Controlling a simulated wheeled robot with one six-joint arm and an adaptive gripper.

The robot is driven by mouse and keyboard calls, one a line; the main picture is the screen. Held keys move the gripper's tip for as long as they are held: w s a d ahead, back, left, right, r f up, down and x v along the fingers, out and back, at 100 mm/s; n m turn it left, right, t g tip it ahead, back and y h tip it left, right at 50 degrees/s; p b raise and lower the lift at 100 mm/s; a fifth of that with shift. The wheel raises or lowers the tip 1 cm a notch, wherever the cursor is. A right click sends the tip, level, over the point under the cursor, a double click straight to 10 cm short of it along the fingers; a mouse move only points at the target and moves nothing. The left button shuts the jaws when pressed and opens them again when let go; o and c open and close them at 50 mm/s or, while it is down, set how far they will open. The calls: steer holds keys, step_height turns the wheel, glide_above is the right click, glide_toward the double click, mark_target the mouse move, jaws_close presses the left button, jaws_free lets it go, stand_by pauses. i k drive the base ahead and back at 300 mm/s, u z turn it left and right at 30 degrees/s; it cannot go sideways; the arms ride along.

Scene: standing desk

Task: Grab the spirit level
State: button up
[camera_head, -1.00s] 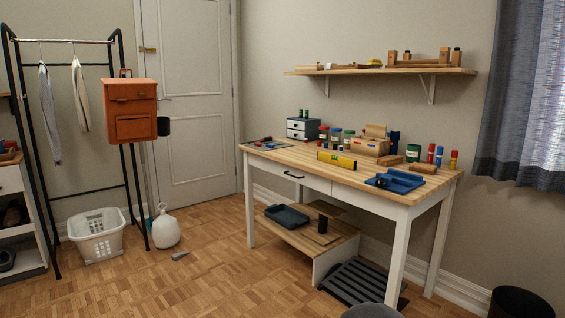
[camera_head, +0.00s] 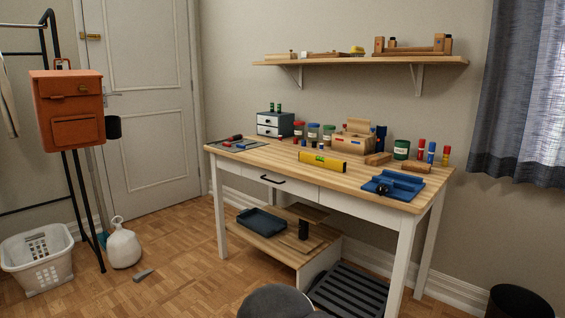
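The spirit level (camera_head: 323,165) is a yellow bar with dark marks and a greenish patch near its middle. It stands on its long edge near the front middle of the wooden desk (camera_head: 262,160), above the drawer front. Its whole front face shows, with nothing covering it. My gripper is not in view.
Jars, a wooden box (camera_head: 352,141) and a small drawer unit (camera_head: 275,124) stand behind. A dark round stool (camera_head: 275,302) is on the floor in front.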

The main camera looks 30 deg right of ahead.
mark_target(339, 165)
steer(key=i, duration=3.75)
steer(key=z, duration=2.65)
